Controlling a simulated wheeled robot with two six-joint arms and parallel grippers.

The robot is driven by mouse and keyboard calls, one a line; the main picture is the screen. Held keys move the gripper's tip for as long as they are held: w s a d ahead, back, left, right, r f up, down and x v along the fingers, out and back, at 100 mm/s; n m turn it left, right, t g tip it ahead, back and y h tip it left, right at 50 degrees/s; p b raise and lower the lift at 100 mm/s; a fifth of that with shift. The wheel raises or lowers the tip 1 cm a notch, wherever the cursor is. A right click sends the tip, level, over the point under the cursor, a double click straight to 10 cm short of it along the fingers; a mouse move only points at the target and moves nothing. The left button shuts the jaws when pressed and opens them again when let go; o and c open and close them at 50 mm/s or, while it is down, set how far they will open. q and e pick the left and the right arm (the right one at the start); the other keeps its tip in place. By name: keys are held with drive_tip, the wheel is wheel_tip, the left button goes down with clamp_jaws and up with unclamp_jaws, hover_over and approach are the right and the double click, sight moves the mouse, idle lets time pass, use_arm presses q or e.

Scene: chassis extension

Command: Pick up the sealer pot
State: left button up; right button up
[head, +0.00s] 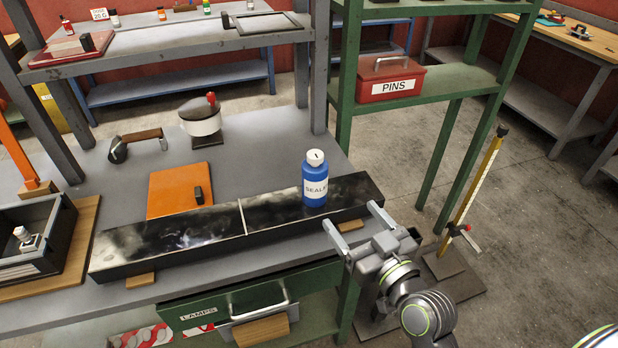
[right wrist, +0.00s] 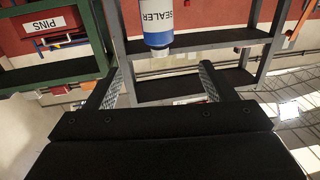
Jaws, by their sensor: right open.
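The sealer pot (head: 315,183) is a blue bottle with a white cap and a white label. It stands upright on the right part of the long dark chassis rail (head: 165,237) in the head view. It also shows beyond the fingers in the right wrist view (right wrist: 157,38), cut off by the top edge. My right gripper (head: 350,215) is open and empty, in front of the rail and to the right of the pot, apart from the pot. Its fingers (right wrist: 161,70) are spread in the right wrist view. My left gripper is in neither view.
The rail lies on a grey bench with an orange board (head: 165,190) and a white pot with a red knob (head: 203,122). A red PINS box (head: 390,80) sits on the green shelf (head: 460,90) at right. A grey post (head: 320,65) rises behind the sealer pot.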

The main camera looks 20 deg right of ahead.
sight(321, 175)
drive_tip(key=w+p, duration=0.1)
drive_tip(key=w, duration=0.2)
drive_tip(key=w+a+p, duration=0.1)
drive_tip(key=w, duration=0.3)
drive_tip(key=w+a+p, duration=0.1)
drive_tip(key=w, duration=0.3)
drive_tip(key=shift+p, duration=0.3)
drive_tip(key=w, duration=0.1)
drive_tip(key=w+p, duration=0.1)
drive_tip(key=w, duration=0.1)
drive_tip(key=w+p, duration=0.1)
drive_tip(key=shift+w+a+r, duration=0.15)
drive_tip(key=shift+a+r, duration=0.05)
drive_tip(key=shift+a, duration=0.05)
drive_tip(key=shift+w, duration=0.4)
drive_tip(key=shift+a, duration=0.1)
drive_tip(key=c, duration=1.1)
